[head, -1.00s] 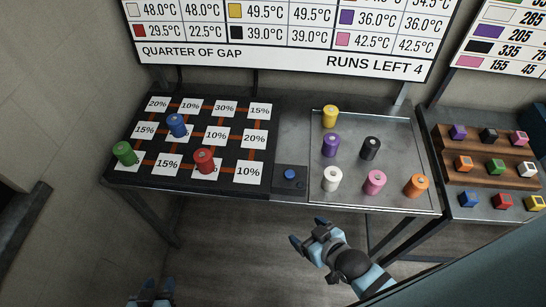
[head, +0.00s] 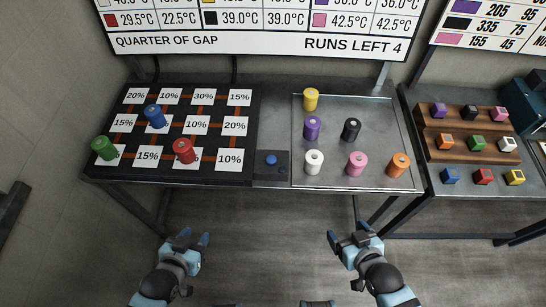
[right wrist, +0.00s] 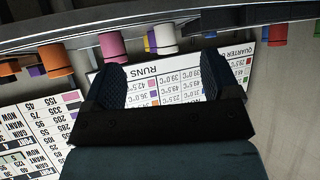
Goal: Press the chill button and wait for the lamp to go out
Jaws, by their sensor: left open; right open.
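A round blue button (head: 271,159) sits on a small dark box (head: 271,172) at the table's front edge, between the percentage board and the metal tray. I take it for the chill button; no lit lamp is clear in the head view. My left gripper (head: 194,238) is open and empty, in front of the table, left of the button. My right gripper (head: 347,236) is open and empty, in front of the table, right of the button. Its spread dark fingers also show in the right wrist view (right wrist: 152,82). Neither gripper touches the button.
The black board (head: 248,124) holds blue, green and red cylinders. The metal tray (head: 375,118) holds several coloured cylinders. A wooden stepped rack (head: 455,143) with coloured cubes stands at right. A sign (head: 255,42) reads "RUNS LEFT 4". The floor before the table is clear.

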